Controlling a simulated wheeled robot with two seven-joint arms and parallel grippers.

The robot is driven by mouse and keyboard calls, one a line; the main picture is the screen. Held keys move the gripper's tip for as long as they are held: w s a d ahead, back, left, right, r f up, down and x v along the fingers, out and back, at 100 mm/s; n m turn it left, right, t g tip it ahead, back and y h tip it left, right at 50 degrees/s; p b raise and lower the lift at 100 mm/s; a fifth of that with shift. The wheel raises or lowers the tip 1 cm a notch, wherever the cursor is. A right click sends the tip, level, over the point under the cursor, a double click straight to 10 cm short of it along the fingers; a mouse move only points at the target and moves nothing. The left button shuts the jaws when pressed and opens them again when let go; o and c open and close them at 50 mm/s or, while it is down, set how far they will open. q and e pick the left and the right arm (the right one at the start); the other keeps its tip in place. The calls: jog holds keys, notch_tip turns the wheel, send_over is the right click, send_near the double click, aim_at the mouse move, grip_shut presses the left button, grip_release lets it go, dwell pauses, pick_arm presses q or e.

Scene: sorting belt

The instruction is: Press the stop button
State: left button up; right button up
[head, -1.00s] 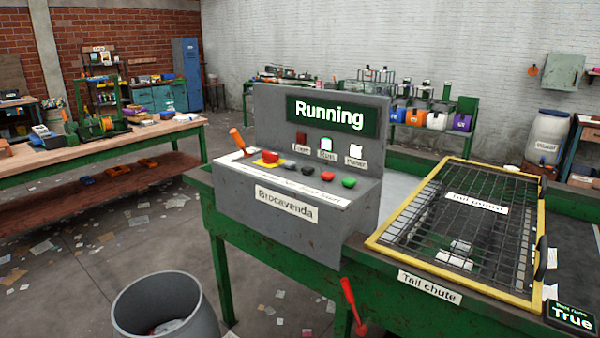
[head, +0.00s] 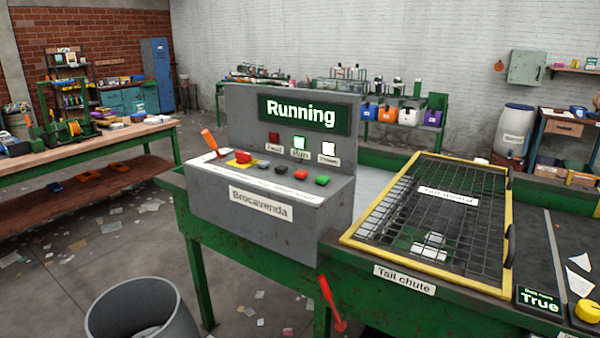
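The grey control console (head: 235,230), labelled "Brocavenda", stands on the green belt frame in the middle of the view. Its display (head: 303,114) reads "Running". On its sloped top sit a larger red button (head: 243,156) on a yellow base, a grey button (head: 262,166), a black button (head: 281,170), a flat red button (head: 300,174) and a green button (head: 322,180). The label strip below them is too small to read, so I cannot tell which is named stop. Neither of my grippers is in view.
An orange-handled lever (head: 209,140) rises at the console's left end. A red lever (head: 331,303) hangs below the frame. The yellow-framed tail guard (head: 346,238) lies right of the console. A grey bin (head: 140,300) stands on the floor in front. A yellow knob (head: 588,310) is at lower right.

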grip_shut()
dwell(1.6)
